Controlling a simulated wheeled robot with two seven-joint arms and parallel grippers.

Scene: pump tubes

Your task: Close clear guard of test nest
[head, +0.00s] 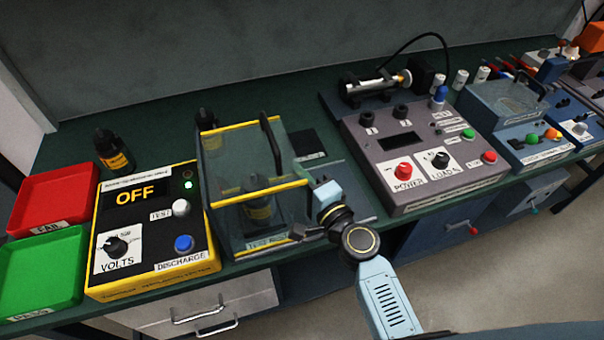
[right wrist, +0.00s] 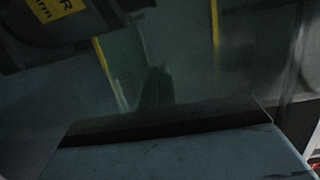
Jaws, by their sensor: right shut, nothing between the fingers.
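The test nest (head: 262,243) is a box with clear walls and yellow edge strips, left of the middle in the head view. Its clear guard (head: 235,150) has a long black handle (head: 271,145) along its right side; I cannot tell from this view whether it is fully down. A dark bottle with a yellow label (head: 258,203) stands inside, seen through the clear panel. My right gripper (head: 302,172) is shut and empty, close beside the nest's right side; contact is not clear. The right wrist view is dark, with a yellow strip (right wrist: 111,75) near. My left gripper is out of view.
A tester reading OFF (head: 140,197) stands left of the nest, beside red (head: 60,190) and green (head: 40,270) trays. A dark bottle (head: 112,155) stands behind the tester. A grey power unit (head: 410,180) stands on the right.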

